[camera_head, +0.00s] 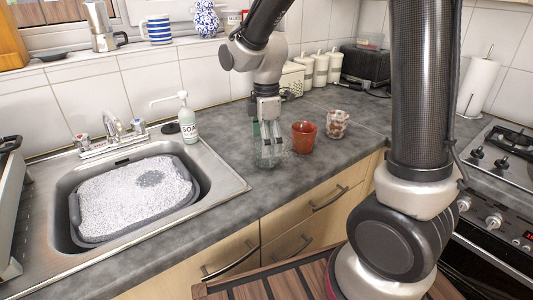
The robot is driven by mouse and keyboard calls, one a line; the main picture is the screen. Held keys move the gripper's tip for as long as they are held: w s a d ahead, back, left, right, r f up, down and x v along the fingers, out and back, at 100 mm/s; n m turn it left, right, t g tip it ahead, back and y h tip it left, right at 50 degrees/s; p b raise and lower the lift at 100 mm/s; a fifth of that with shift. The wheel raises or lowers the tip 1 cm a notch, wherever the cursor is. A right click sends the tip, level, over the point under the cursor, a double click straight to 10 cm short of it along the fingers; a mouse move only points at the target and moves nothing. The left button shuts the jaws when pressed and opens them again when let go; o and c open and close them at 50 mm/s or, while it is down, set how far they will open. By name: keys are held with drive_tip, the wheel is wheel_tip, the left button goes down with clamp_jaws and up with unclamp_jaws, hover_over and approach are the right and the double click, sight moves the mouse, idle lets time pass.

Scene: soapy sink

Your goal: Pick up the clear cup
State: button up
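The clear cup (268,155) is a see-through glass on the grey worktop, right of the sink. My gripper (268,143) points straight down over it, with its fingers at or inside the cup's outline. The cup's edges are faint against the worktop, and the fingers overlap it. I cannot tell whether the fingers touch the cup or how far apart they are.
A red cup (304,137) stands close to the right of the clear cup, with a patterned cup (338,124) beyond it. A soap bottle (188,120) stands behind the sink (232,183), which holds a foamy tub (77,222). The worktop in front is clear.

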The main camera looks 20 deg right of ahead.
wheel_tip(320, 180, down, 4)
drive_tip(key=shift+r, duration=0.25)
drive_tip(key=c, duration=1.2)
